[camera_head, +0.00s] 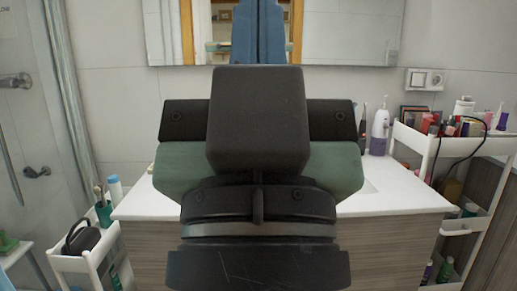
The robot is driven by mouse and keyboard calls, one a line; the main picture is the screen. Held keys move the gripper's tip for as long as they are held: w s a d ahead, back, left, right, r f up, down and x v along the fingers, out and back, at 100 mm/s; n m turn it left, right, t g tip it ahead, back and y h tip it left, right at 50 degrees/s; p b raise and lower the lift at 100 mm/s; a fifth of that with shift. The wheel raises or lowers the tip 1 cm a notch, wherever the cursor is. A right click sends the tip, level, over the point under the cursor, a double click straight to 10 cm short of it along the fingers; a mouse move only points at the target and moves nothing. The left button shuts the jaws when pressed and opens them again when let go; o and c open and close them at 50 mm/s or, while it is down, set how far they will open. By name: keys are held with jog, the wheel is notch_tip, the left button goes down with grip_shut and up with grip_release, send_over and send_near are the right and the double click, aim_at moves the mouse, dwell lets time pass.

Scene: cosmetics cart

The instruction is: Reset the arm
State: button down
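My gripper (258,120) is in the middle of the head view, seen from behind at the end of my dark arm. It is a dark block with a wide black and green body, held in front of the white washbasin counter (400,193). The fingertips are hidden, so I cannot tell whether it is open or shut or holds anything. The arm covers much of the counter and the basin area.
A white cart (484,145) with cosmetics stands at the right. A smaller white cart (85,262) with bottles and a dark bag is at the left. A soap dispenser (380,130) stands at the counter's back. A glass shower screen (25,120) is far left; a mirror (345,32) hangs behind.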

notch_tip(320, 180, up, 20)
jog(key=p, duration=1.7)
jog(key=shift+f, duration=0.2)
